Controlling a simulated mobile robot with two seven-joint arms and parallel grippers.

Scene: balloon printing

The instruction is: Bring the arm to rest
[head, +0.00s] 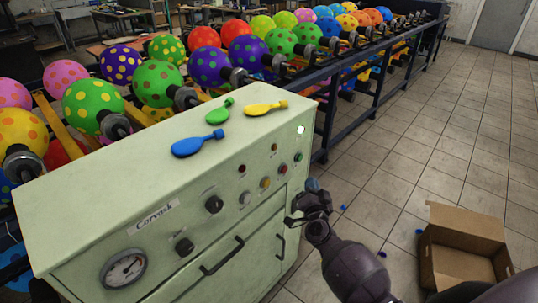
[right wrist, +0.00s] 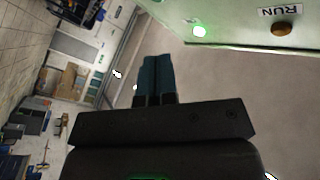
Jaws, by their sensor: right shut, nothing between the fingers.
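My right gripper (head: 312,186) is shut and empty. It hangs in front of the right end of the pale green control cabinet (head: 130,188), below its row of buttons, apart from the panel as far as I can tell. In the right wrist view its two dark fingers (right wrist: 156,78) are pressed together with nothing between them. My left gripper is not in view.
A blue (head: 198,143), a green (head: 220,111) and a yellow deflated balloon (head: 265,108) lie on the cabinet top. Behind is a rack (head: 374,92) of spotted balloons. An open cardboard box (head: 462,212) stands on the floor at right. Tiled floor (head: 455,130) beyond is mostly clear.

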